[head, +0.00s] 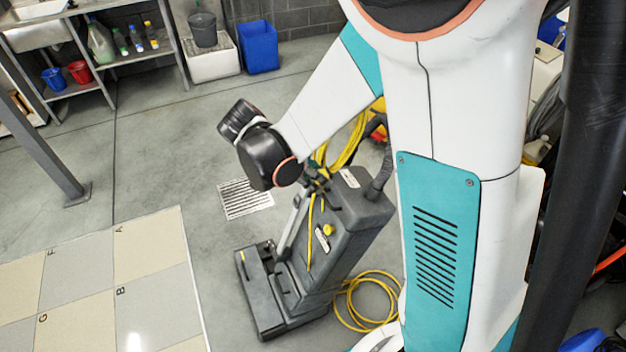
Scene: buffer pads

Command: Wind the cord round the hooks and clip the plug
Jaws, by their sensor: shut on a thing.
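A dark grey floor machine (345,232) stands on the concrete floor, with a low, wide base (285,318) at its lower left. A yellow cord (350,143) hangs in loops at the top of the machine, partly behind my arm. One strand runs down its front, and more coils (367,283) lie on the floor to its right. My gripper (318,183) is small and dark at the machine's top left, shut on the yellow cord. My wrist partly hides it, and the fingertips are hard to make out. I cannot make out the hooks or the plug clearly.
Steel shelving (130,55) with bottles and small buckets stands at the back left. A blue bin (259,47) is by the back wall. A floor drain (244,198) lies left of the machine, and a tiled mat (155,262) is farther left. Open floor lies between.

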